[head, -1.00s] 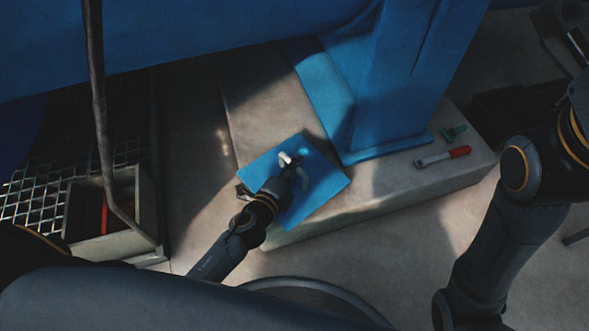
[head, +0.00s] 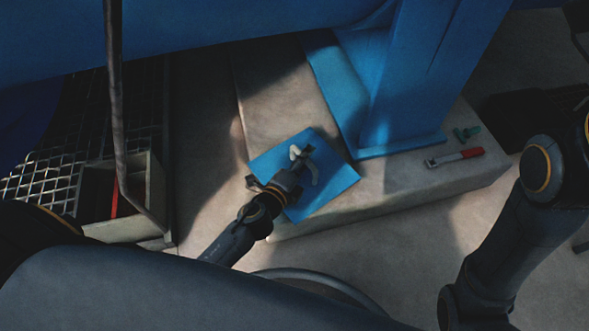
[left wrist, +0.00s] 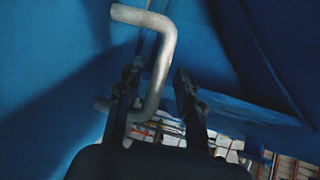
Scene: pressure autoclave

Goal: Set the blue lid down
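The blue lid (head: 333,182) is a flat square plate with a bent grey handle (head: 313,170). In the head view it appears to lie on the concrete plinth (head: 262,95), near the front edge. My left gripper (head: 286,182) is over the near side of the lid, close by the handle. In the left wrist view the two fingers (left wrist: 156,98) stand apart. The grey handle (left wrist: 160,55) shows between and beyond them, with gaps on both sides. The handle's near end is partly hidden by the left finger. My right gripper is out of view; only the right arm shows.
A blue support leg (head: 400,80) stands on the plinth behind the lid. A red-handled tool (head: 458,157) and a small green piece (head: 466,133) lie to its right. An open box (head: 145,190) and metal grating (head: 45,185) are at left.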

